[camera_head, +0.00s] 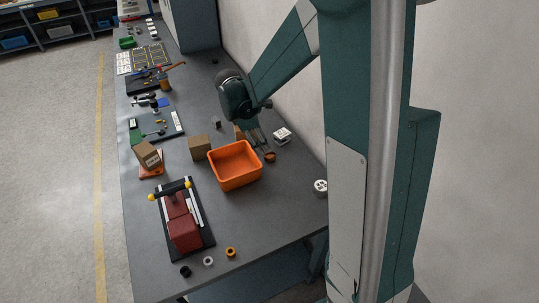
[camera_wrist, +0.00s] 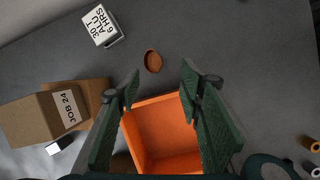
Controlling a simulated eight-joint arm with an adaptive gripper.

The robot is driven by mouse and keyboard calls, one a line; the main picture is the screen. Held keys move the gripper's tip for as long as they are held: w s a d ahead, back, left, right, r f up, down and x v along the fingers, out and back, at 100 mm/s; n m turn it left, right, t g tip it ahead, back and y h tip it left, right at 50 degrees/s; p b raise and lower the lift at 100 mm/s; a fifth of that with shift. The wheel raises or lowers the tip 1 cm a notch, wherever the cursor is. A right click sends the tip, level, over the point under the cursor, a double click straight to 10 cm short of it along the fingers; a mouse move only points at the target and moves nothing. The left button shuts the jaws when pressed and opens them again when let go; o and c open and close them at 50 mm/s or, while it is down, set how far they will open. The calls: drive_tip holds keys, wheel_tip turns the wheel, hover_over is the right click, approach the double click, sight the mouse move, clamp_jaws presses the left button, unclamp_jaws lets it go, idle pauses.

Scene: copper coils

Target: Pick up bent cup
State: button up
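A small round copper-brown cup (camera_head: 270,156) sits on the grey bench, just beyond the right corner of the orange bin. It also shows in the wrist view (camera_wrist: 153,61), where its outline looks slightly oval; I cannot make out a bend clearly. My gripper (camera_wrist: 160,76) is open and empty, with its two fingers spread apart. The cup lies beyond the fingertips, roughly in line with the gap between them and not touched. In the head view my gripper (camera_head: 257,138) hangs over the bench behind the bin, close to the cup.
The orange bin (camera_head: 212,167) looks empty and stands beside the cup; it shows under my fingers (camera_wrist: 128,126). A labelled white block (camera_wrist: 104,29) and cardboard boxes (camera_wrist: 25,120) are nearby. A red-block fixture (camera_head: 184,232) and rings (camera_head: 230,252) lie nearer the front. Bare bench surrounds the cup.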

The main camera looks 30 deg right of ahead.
drive_tip(key=shift+w+d+f+n+g+p, duration=0.2)
drive_tip(key=shift+w+d+f+n+p, duration=0.15)
drive_tip(key=shift+w+f, duration=0.3)
drive_tip(key=shift+w+d+f+n+g+p, duration=0.25)
drive_tip(key=shift+w+f+n+p, duration=0.15)
drive_tip(key=shift+f, duration=0.4)
drive_tip(key=shift+f, duration=0.1)
drive_tip(key=shift+d+f+h, duration=0.15)
drive_tip(key=shift+d+f, duration=0.1)
drive_tip(key=shift+f, duration=0.3)
drive_tip(key=shift+d+f+h, duration=0.15)
drive_tip(key=shift+d+f, duration=0.05)
drive_tip(key=shift+f, duration=0.35)
drive_tip(key=shift+f, duration=0.1)
drive_tip(key=shift+b+x, duration=0.5)
drive_tip(key=shift+x, duration=2.05)
drive_tip(key=shift+w, duration=0.1)
drive_tip(key=c, duration=0.9)
